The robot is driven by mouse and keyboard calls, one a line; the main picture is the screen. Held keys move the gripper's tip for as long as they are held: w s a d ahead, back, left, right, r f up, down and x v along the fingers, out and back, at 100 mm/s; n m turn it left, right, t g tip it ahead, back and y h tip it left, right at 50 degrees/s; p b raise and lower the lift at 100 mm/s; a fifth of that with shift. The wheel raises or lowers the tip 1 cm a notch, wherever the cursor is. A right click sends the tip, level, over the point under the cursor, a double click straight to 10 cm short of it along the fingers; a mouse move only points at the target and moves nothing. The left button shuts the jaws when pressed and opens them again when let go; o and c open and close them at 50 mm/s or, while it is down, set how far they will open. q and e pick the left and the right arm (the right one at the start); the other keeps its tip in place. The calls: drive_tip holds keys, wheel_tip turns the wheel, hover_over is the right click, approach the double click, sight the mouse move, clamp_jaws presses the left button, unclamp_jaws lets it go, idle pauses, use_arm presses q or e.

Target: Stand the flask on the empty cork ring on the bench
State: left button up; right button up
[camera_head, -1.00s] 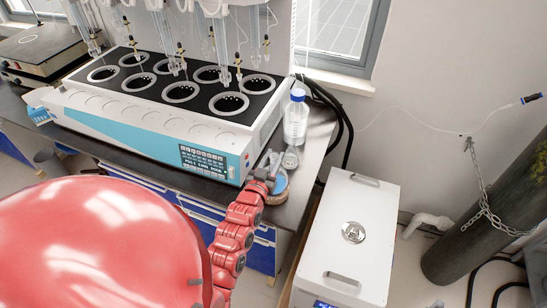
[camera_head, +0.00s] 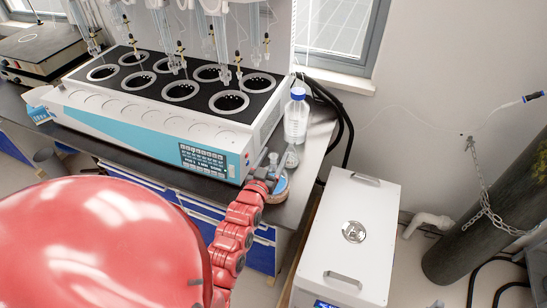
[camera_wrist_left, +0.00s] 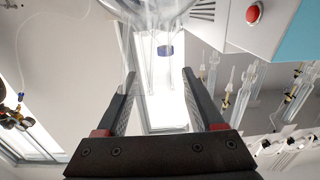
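The flask (camera_head: 280,186), round and clear with blue liquid, is at the bench's right front end. It looks upright on the tan cork ring (camera_head: 276,199), of which only the front edge shows; full contact cannot be told. My left gripper (camera_head: 268,178) is at the flask's left side, close to its neck. In the left wrist view my gripper (camera_wrist_left: 158,75) has its fingers wide apart with nothing between them. Clear glass (camera_wrist_left: 152,12) shows just beyond the fingertips. My right gripper is not in view.
A conical glass flask (camera_head: 292,158) and a blue-capped bottle (camera_head: 296,120) stand close behind the flask. The large distiller (camera_head: 150,110) fills the bench to the left. A white cabinet (camera_head: 350,235) is beyond the bench's right edge.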

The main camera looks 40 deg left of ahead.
use_arm(q)
drive_tip(key=shift+s+d, duration=0.1)
drive_tip(key=shift+s, duration=0.4)
drive_tip(key=p+v, duration=0.6)
drive_tip(key=v, duration=1)
drive_tip(key=shift+s, duration=0.2)
